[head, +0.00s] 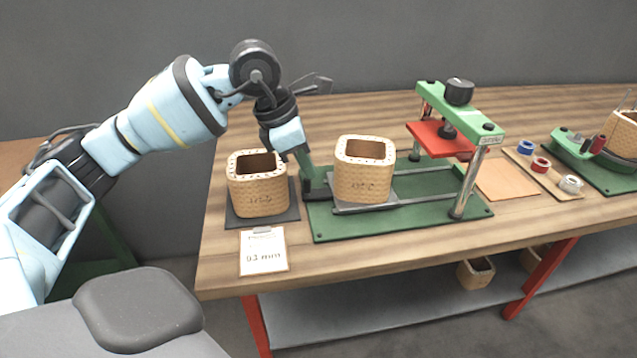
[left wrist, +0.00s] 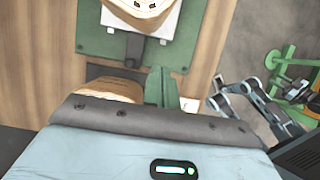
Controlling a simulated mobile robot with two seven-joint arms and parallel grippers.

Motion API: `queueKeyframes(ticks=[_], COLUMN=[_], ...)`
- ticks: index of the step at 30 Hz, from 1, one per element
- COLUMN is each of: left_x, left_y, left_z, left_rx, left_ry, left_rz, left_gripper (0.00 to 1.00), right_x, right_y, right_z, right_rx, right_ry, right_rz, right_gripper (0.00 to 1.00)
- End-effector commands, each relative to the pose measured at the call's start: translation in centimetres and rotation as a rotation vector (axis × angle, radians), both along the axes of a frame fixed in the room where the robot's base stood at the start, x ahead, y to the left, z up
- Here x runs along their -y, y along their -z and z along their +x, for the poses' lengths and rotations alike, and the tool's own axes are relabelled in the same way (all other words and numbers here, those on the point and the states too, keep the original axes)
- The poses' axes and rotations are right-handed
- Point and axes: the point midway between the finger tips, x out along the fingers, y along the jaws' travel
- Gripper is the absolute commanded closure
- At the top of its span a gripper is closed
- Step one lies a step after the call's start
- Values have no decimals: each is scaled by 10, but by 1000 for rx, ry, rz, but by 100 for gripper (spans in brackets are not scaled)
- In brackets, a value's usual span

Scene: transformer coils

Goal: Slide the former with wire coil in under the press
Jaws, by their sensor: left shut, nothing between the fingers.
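A tan, rounded-square former (head: 364,170) stands upright on a grey sliding plate (head: 345,209) at the left end of the press's green base (head: 330,229). Its lower part shows at the top of the left wrist view (left wrist: 143,12). The press (head: 460,110), with a red plate (head: 440,138) under its green crossbar, stands to the right; the former is outside it. A similar former (head: 257,190) stands on a dark mat (head: 290,213) at the left. My left gripper (head: 309,182) is shut and empty, pointing down between the two formers, beside the black handle (head: 318,195). Contact with the handle is unclear.
A card (head: 263,252) reading 0.3 mm lies in front of the left former. Right of the press lie a brown sheet (head: 508,180) and several tape rolls (head: 540,164), then another green device (head: 590,150). The rails under the red plate look clear.

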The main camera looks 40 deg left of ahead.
Motion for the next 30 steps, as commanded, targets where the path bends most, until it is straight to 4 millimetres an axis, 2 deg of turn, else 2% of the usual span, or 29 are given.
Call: queueKeyframes(ticks=[15, 21, 30], left_x=[20, 23, 23], left_y=[74, 86, 88], left_z=[22, 26, 26], left_rx=[-3, 0, -1], left_ry=[1, 1, 1], left_rz=[-3, -3, -3], left_gripper=[100, 100, 100], right_x=[1, 2, 2], right_y=[5, 5, 5], right_z=[-3, -3, -3], right_rx=[-8, -9, -8], right_ry=[-6, -7, -7], right_rz=[-4, -5, -4], right_gripper=[64, 64, 64])
